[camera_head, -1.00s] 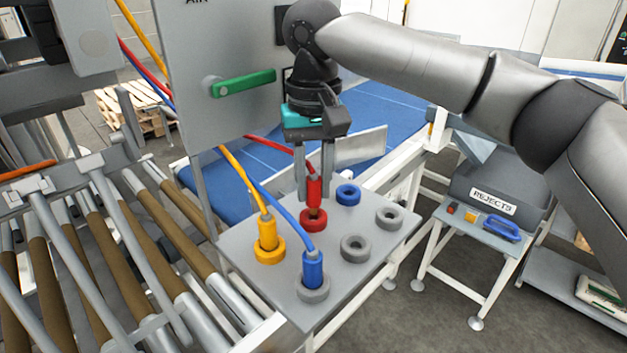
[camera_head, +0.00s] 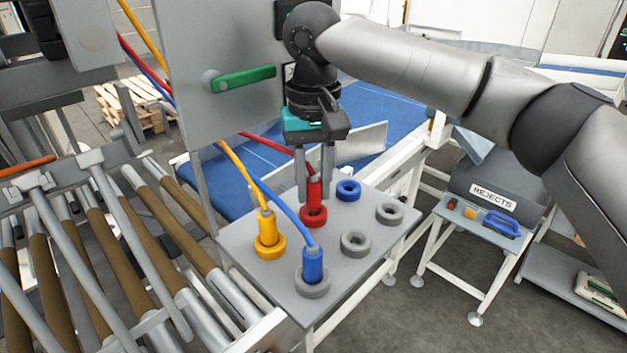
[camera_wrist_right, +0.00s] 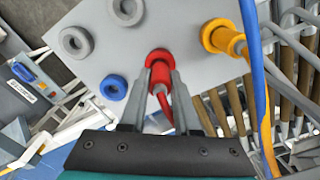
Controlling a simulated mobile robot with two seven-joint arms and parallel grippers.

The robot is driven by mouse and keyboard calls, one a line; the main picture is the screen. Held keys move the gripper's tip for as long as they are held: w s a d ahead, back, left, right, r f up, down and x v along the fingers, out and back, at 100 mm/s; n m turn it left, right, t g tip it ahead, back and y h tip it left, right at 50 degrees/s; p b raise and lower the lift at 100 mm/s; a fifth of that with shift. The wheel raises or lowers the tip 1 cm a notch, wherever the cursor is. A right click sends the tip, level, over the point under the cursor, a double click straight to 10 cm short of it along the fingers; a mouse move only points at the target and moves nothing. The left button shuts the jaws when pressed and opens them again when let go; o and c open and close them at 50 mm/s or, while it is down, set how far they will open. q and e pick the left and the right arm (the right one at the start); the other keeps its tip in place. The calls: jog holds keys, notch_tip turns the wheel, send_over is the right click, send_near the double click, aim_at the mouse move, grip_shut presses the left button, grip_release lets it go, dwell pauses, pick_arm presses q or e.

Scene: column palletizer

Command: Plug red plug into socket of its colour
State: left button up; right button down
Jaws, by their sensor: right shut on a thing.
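The red plug (camera_head: 314,192) stands upright in the red ring socket (camera_head: 313,216) on the grey socket plate (camera_head: 335,207). My right gripper (camera_head: 314,190) is shut on the red plug from above. In the right wrist view the red plug (camera_wrist_right: 161,74) sits between the two fingers, with the red socket's rim (camera_wrist_right: 157,54) around its end. How deep the plug sits is hard to tell. A red cable runs from the plug to the upper left. My left gripper is not in view.
A yellow plug (camera_head: 266,228) sits in a yellow socket, and a blue plug (camera_head: 313,264) in a grey socket. The blue socket (camera_head: 348,190) and two grey sockets (camera_head: 355,244) are empty. The blue and yellow cables arch close to the left. A grey panel (camera_head: 215,110) stands behind.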

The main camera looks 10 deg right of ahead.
jog(key=shift+f, duration=0.5)
dwell(0.8)
jog(key=c, duration=0.6)
grip_release()
jog(key=shift+o, duration=0.2)
